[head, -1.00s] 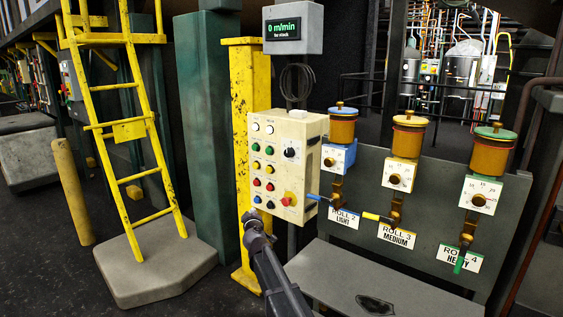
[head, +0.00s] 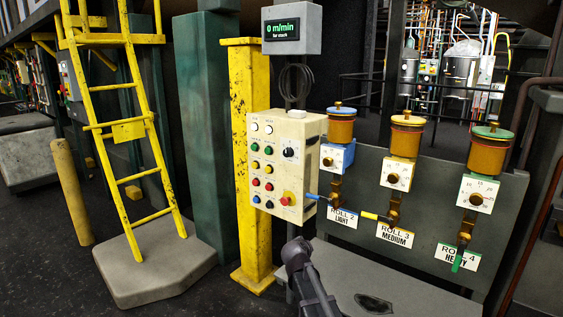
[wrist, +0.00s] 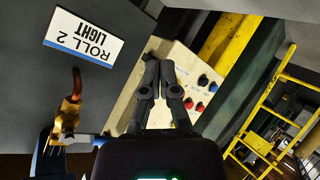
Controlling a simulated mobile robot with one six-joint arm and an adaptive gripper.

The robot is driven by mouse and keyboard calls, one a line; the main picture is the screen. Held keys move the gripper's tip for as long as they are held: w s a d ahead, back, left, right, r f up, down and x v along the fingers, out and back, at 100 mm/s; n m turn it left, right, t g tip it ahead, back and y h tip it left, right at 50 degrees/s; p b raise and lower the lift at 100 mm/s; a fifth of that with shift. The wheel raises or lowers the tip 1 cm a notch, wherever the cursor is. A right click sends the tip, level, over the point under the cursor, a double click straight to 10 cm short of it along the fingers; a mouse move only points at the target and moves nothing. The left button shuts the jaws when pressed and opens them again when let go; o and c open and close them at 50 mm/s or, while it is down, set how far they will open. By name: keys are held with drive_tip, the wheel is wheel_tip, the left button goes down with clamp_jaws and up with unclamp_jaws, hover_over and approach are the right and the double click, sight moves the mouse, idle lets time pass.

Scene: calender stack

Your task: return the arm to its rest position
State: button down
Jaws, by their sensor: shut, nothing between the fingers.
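My gripper (head: 295,246) is at the lower middle of the head view, below the cream control box and apart from it. In the wrist view my gripper (wrist: 159,68) has its two dark fingers together, with nothing between them. The control box (head: 286,150) carries white, green, yellow, red and blue buttons, a dial and a red knob on yellow. It also shows upside down behind the fingers in the wrist view (wrist: 181,62).
To the right, a grey panel (head: 350,240) bears three amber oilers with blue, yellow and green levers. A yellow post (head: 252,90) stands behind the box. A yellow ladder (head: 130,130) rises at left from a grey plinth (head: 160,265). A display (head: 293,28) reads 0 m/min.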

drive_tip(key=s+d+f+m+g, duration=0.1)
drive_tip(key=s+d+f, duration=0.1)
drive_tip(key=s, duration=0.2)
drive_tip(key=s+d+f+g, duration=0.1)
drive_tip(key=s+d+g, duration=0.1)
drive_tip(key=s, duration=0.1)
drive_tip(key=s+d+f+m+g, duration=0.1)
drive_tip(key=s+d+f, duration=0.1)
drive_tip(key=s+d, duration=0.1)
drive_tip(key=shift+s+f+m+g+y, duration=0.15)
drive_tip(key=shift+s+f+g, duration=0.05)
drive_tip(key=shift+s, duration=0.2)
drive_tip(key=shift+s+f+m+g+y, duration=0.15)
drive_tip(key=shift+s+g, duration=0.05)
drive_tip(key=shift+s, duration=0.2)
drive_tip(key=s+f+m+g+y, duration=0.1)
drive_tip(key=s+f+g+y, duration=0.15)
drive_tip(key=s, duration=0.55)
drive_tip(key=s+f+g+y, duration=0.1)
drive_tip(key=s+f+g, duration=0.15)
drive_tip(key=s, duration=0.55)
wheel_tip(320, 180, down, 9)
drive_tip(key=s+d+g+b, duration=0.1)
drive_tip(key=s+b, duration=0.1)
drive_tip(key=b, duration=0.8)
wheel_tip(320, 180, up, 37)
drive_tip(key=p, duration=3.6)
drive_tip(key=shift+s+f, duration=0.15)
drive_tip(key=shift+f, duration=0.05)
